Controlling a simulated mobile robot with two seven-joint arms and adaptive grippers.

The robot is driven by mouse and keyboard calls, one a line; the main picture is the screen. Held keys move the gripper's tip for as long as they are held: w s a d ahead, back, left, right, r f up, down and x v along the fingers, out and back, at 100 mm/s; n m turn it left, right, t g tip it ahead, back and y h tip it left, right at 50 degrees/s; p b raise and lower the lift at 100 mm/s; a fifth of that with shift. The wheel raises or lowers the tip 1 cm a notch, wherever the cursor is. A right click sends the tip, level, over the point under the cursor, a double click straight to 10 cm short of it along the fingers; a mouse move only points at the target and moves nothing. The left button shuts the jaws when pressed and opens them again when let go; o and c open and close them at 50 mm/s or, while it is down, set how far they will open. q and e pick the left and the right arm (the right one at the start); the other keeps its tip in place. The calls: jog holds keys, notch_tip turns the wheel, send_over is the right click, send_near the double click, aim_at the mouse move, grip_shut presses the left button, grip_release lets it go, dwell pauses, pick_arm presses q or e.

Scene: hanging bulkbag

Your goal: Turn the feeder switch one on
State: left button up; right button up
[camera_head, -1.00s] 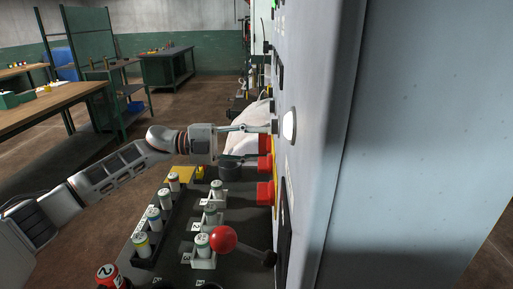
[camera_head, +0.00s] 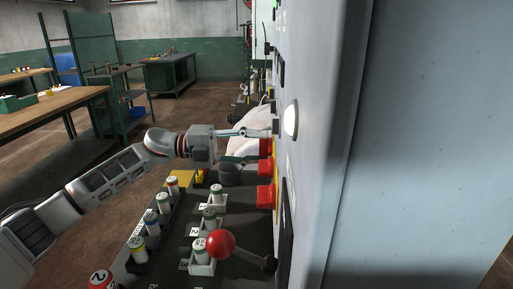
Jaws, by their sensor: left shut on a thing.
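The grey control panel (camera_head: 305,190) is seen nearly edge-on in the centre. My left gripper (camera_head: 271,132) reaches from the left to its face, with the fingers shut on a small dark switch (camera_head: 275,126). The fingers hide most of that switch, so I cannot read its label or tell its position. A round white lamp (camera_head: 291,121) is just to the right of the fingertips. Red switches (camera_head: 266,194) stick out of the panel below the gripper. My right gripper is not in view.
A red-ball lever (camera_head: 221,242) stands out low on the panel. Below my left arm, a dark bench (camera_head: 190,259) carries several numbered, coloured-top cylinders (camera_head: 152,224) and a dark cup (camera_head: 230,174). Wooden (camera_head: 45,111) and green (camera_head: 169,70) workbenches stand farther back, with open floor between.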

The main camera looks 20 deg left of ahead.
pick_arm(q)
jog(key=o, duration=0.9)
jog(key=shift+o, duration=1)
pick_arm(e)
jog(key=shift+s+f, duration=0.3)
pick_arm(q)
jog(key=v, duration=1.2)
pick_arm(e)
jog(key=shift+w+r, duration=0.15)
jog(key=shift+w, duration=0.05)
